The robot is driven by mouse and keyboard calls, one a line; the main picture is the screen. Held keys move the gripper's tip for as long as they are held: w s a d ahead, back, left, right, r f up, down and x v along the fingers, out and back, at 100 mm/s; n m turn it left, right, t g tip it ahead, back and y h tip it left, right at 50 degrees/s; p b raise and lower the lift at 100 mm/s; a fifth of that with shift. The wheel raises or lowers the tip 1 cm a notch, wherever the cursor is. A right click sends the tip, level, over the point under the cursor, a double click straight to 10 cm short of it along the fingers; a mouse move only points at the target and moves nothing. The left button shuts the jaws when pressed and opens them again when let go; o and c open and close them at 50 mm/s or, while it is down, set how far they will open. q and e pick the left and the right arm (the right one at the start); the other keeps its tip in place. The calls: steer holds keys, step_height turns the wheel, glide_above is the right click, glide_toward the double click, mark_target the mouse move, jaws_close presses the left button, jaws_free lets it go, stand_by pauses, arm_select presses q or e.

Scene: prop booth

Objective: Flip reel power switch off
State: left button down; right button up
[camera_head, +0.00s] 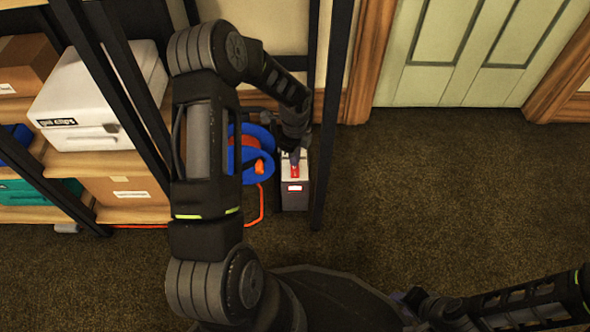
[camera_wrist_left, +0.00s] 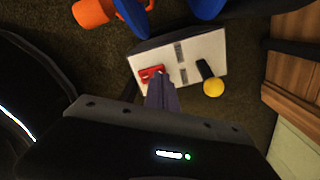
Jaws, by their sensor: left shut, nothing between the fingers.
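A grey and white power box (camera_head: 294,196) stands on the carpet beside a blue cable reel (camera_head: 262,152). Its pale top face (camera_wrist_left: 203,55) carries a red rocker switch (camera_wrist_left: 150,73) and a black lever with a yellow knob (camera_wrist_left: 213,87). In the head view red shows on the box top (camera_head: 295,173). My left gripper (camera_head: 294,158) is shut and empty, reaching down over the box. In the left wrist view its fingertips (camera_wrist_left: 161,78) are at the near edge of the red switch; I cannot tell if they touch. My right gripper (camera_head: 415,300) is low in view, its fingers unclear.
A dark shelf post (camera_head: 333,110) stands just right of the box. Shelves with cartons and a white case (camera_head: 98,95) are at left. An orange cable (camera_head: 257,208) lies on the floor. Open carpet (camera_head: 450,190) lies to the right before a green door (camera_head: 470,55).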

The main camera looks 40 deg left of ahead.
arm_select(q)
steer(key=shift+f+b, duration=0.55)
steer(key=shift+f, duration=0.4)
stand_by(0.5)
steer(key=shift+r, duration=0.1)
step_height(320, 180, up, 7)
steer(key=p, duration=0.6)
stand_by(0.8)
